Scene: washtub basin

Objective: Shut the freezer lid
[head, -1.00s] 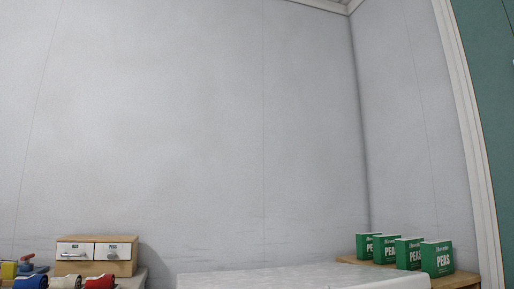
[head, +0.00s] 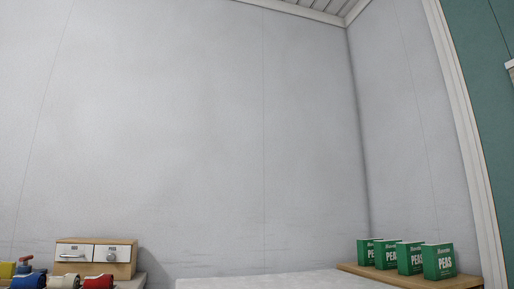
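A white, faintly mottled flat surface (head: 270,282) shows at the bottom middle of the head view, cut off by the lower edge. It appears to be the top of the freezer lid. Its front edge and the freezer body are out of view, so I cannot tell whether the lid is fully shut. Neither of my grippers is in view.
Several green pea boxes (head: 438,262) stand on a wooden surface (head: 385,274) to the right. A wooden drawer box (head: 97,256) stands at the left, with coloured rolls (head: 64,281) in front. A bare grey wall (head: 220,140) fills the back.

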